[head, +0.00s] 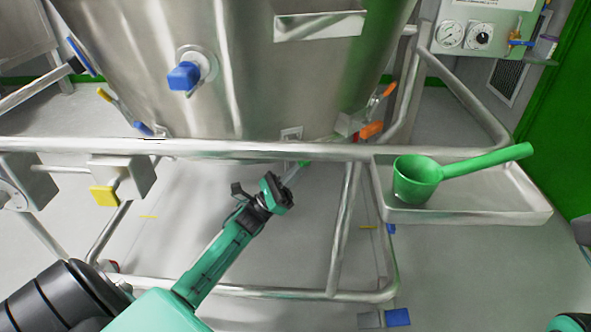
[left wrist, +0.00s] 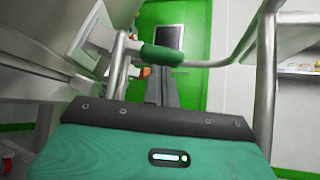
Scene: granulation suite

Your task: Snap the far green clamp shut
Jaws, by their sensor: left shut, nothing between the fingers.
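A green clamp handle (head: 303,163) shows as a small patch under the big steel vessel, just below the front frame rail. In the left wrist view, a green grip (left wrist: 162,55) sits on a metal bar beyond my gripper. My left gripper (head: 279,190) is shut and empty, just below and left of the green handle in the head view. I cannot tell whether they touch. The gripper's teal and black body (left wrist: 165,140) fills the bottom of the wrist view. The clamp's latch is too small and partly hidden to read. My right gripper is out of view.
The steel vessel (head: 240,70) and its tubular frame rail (head: 230,149) stand above the gripper. An orange handle (head: 371,129) is to the right. A tray (head: 470,214) holds a green scoop (head: 417,178). A yellow-handled part (head: 104,195) is at left.

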